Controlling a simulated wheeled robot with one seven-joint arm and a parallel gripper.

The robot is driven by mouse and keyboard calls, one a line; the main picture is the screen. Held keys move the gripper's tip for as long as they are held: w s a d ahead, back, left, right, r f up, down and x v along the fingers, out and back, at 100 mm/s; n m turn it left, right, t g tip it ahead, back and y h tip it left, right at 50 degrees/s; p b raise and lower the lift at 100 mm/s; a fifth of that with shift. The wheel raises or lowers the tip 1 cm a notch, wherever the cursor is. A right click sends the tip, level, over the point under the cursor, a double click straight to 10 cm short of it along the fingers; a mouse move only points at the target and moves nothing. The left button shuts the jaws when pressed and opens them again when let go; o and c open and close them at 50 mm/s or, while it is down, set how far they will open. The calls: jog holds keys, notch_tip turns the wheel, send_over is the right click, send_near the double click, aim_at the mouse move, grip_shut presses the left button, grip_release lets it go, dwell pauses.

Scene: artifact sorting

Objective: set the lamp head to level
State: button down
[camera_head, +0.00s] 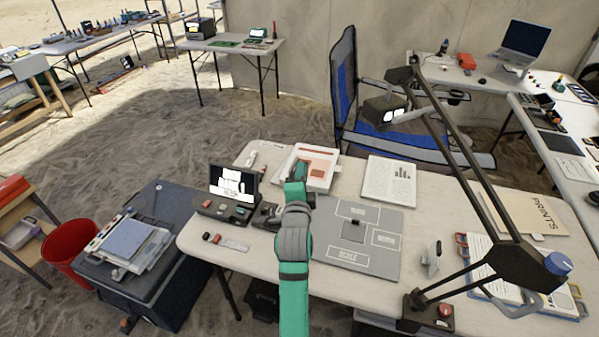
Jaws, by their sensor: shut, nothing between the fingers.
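The desk lamp stands at the right of the near table. Its black base (418,308) carries a red knob (445,310), and long dark arms rise to the upper left from a joint with a blue knob (558,263). The lamp head (384,112) hangs at the upper end in front of the blue chair, with bright white panels showing; it looks tilted. My teal arm rises from the bottom middle.
On the near table lie a grey sorting mat (345,262), a white box (322,180), a chart sheet (389,182) and a small screen device (232,184). A folder (522,208) and notebooks lie behind the lamp's arms. A blue chair (345,88) stands beyond.

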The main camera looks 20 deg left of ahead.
jog(key=s+d, duration=0.7)
jog(key=s, duration=0.2)
jog(key=s+d+f+n+h, duration=0.3)
jog(key=s+d+f+n, duration=0.2)
jog(key=s+d+f, duration=0.95)
jog(key=s+d+f+n+h, duration=0.1)
jog(key=s+d+n, duration=0.2)
jog(key=s, duration=0.9)
jog(key=s+d+f+n+g+h, duration=0.1)
jog(key=s+d+f+n+h, duration=0.1)
jog(key=s, duration=1.1)
jog(key=shift+s+d+n, duration=0.25)
jog(key=shift+d+n, duration=0.35)
jog(key=shift+n, duration=0.4)
